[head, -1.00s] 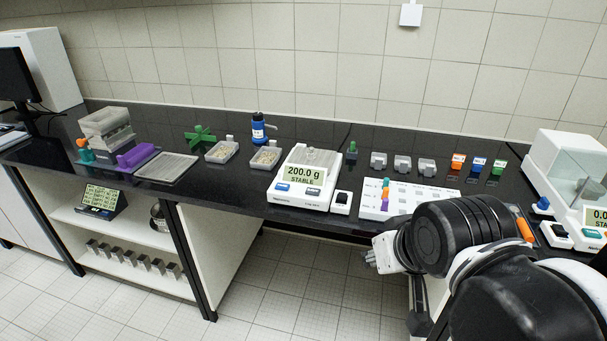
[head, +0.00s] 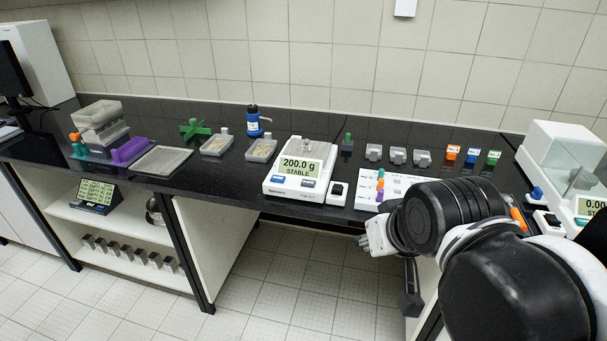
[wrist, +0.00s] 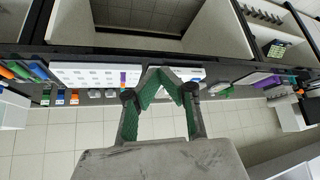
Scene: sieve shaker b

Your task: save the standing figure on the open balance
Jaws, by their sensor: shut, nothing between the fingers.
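The open balance (head: 270,186) stands on the black bench in the middle of the head view. Its display (head: 300,167) reads 200.0 g with STABLE under it. Two buttons are on its front panel, a blue one (head: 278,180) at left and a darker one (head: 308,183) at right. A small white unit with a black top (head: 337,193) stands just right of it. My gripper (head: 369,243) is in front of the bench edge, right of the balance and apart from it. In the wrist view my gripper's green-padded fingers (wrist: 170,75) are shut and empty, and hide part of the bench.
A white board with coloured pegs (head: 368,186) lies right of the balance. Grey, orange, blue and green blocks (head: 472,155) stand behind it. An enclosed balance (head: 563,150) is at far right. Sample trays (head: 216,147) and a blue bottle (head: 253,122) are to the left.

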